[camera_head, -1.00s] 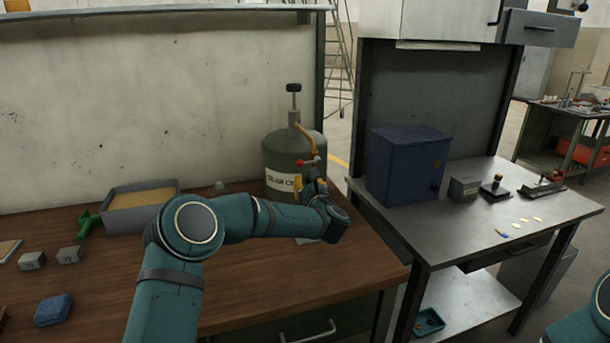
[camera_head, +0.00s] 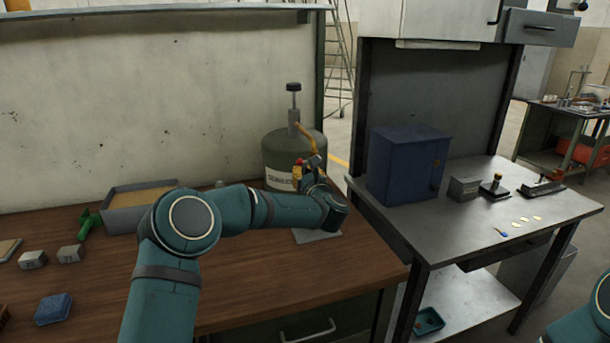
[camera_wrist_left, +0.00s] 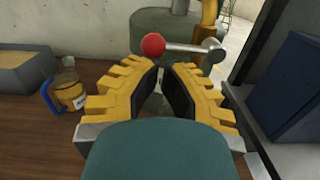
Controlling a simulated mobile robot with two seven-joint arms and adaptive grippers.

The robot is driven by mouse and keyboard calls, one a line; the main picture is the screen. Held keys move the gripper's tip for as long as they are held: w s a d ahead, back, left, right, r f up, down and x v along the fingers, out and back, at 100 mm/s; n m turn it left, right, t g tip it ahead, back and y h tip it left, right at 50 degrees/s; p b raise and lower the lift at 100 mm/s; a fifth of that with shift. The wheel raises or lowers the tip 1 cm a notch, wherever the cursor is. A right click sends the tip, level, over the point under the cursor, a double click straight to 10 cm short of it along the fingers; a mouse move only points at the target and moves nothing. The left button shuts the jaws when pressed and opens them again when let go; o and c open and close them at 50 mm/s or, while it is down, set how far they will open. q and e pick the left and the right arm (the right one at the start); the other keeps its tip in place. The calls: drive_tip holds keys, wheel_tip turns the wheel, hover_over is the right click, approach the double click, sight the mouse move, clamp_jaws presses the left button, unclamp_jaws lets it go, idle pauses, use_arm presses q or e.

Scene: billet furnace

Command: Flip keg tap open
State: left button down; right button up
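The green keg (camera_head: 290,152) stands at the back right of the wooden bench, with a brass pipe (camera_head: 307,135) on its front. The tap lever has a red ball end (camera_wrist_left: 153,45) and a grey bar running right to a round grey joint (camera_wrist_left: 213,50). The lever lies roughly level across the left wrist view. My left gripper (camera_head: 310,168) is at the tap in the head view. In the wrist view its yellow fingers (camera_wrist_left: 166,70) are apart with nothing visible between them, and the lever shows just beyond their tips. Contact cannot be told. My right gripper is out of view.
A grey tray (camera_head: 117,222), green tool (camera_head: 87,222) and small blocks (camera_head: 70,254) are on the bench's left. A blue-handled jar (camera_wrist_left: 68,92) stands left of my gripper. The metal table (camera_head: 450,230) with a blue cabinet (camera_head: 405,165) is to the right.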

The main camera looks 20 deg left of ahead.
sight(302, 160)
use_arm(q)
drive_tip(key=shift+r+m, duration=0.15)
drive_tip(key=shift+m, duration=0.25)
drive_tip(key=m, duration=0.1)
drive_tip(key=r+m+b, duration=0.1)
drive_tip(key=m, duration=0.1)
drive_tip(key=r+m, duration=0.1)
drive_tip(key=shift+s+a+m+b, duration=0.2)
drive_tip(key=shift+a+m+b, duration=0.05)
drive_tip(key=shift+m+b, duration=0.05)
drive_tip(key=shift+r+m+h, duration=0.3)
drive_tip(key=shift+r+m, duration=0.25)
drive_tip(key=shift+m, duration=0.45)
drive_tip(key=r+m+p, duration=0.1)
drive_tip(key=m, duration=0.2)
drive_tip(key=w+d+r+m+p, duration=0.1)
drive_tip(key=m+p, duration=0.1)
drive_tip(key=m, duration=0.1)
drive_tip(key=d+r+m+p, duration=0.1)
drive_tip(key=m, duration=0.2)
drive_tip(key=shift+w+r+m+h+p, duration=0.2)
drive_tip(key=shift+r+m+h+p, duration=0.1)
drive_tip(key=shift+p, duration=0.05)
drive_tip(key=shift+w+d, duration=0.1)
drive_tip(key=shift+d, duration=0.05)
